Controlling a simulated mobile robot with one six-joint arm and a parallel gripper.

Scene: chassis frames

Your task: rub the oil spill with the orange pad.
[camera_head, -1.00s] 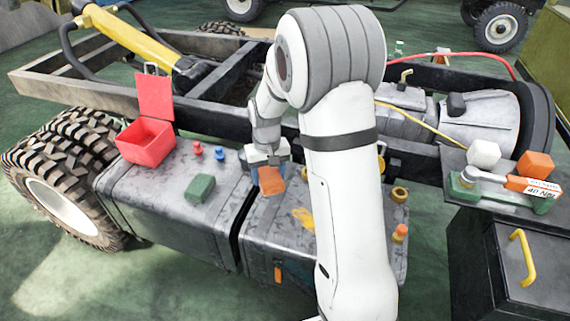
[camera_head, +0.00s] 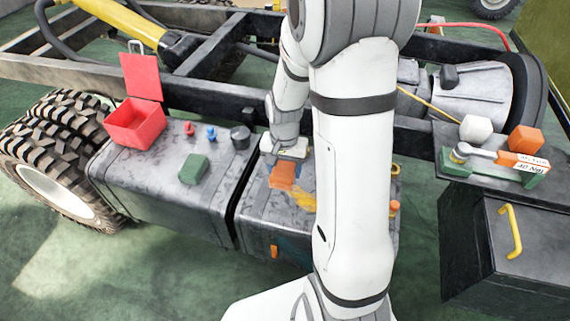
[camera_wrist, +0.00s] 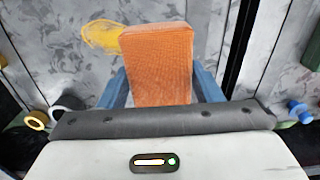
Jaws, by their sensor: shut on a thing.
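The orange pad (camera_wrist: 158,65) is a textured block held between the blue fingers of my gripper (camera_wrist: 160,88) in the wrist view. In the head view the orange pad (camera_head: 283,176) shows at the end of my gripper (camera_head: 284,160), over the right-hand grey tank box. My gripper is shut on the pad. The oil spill (camera_head: 303,195) is a yellow-orange smear on the tank top, just right of the pad and partly behind my arm. In the wrist view the oil spill (camera_wrist: 101,36) lies beside the pad's upper left. I cannot tell whether the pad touches the tank.
The left tank holds an open red box (camera_head: 136,124), a green block (camera_head: 194,169), small red and blue knobs and a dark cap (camera_head: 240,137). The chassis rail runs behind. At right, a cabinet (camera_head: 488,244) carries a white block, an orange block and a torque wrench.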

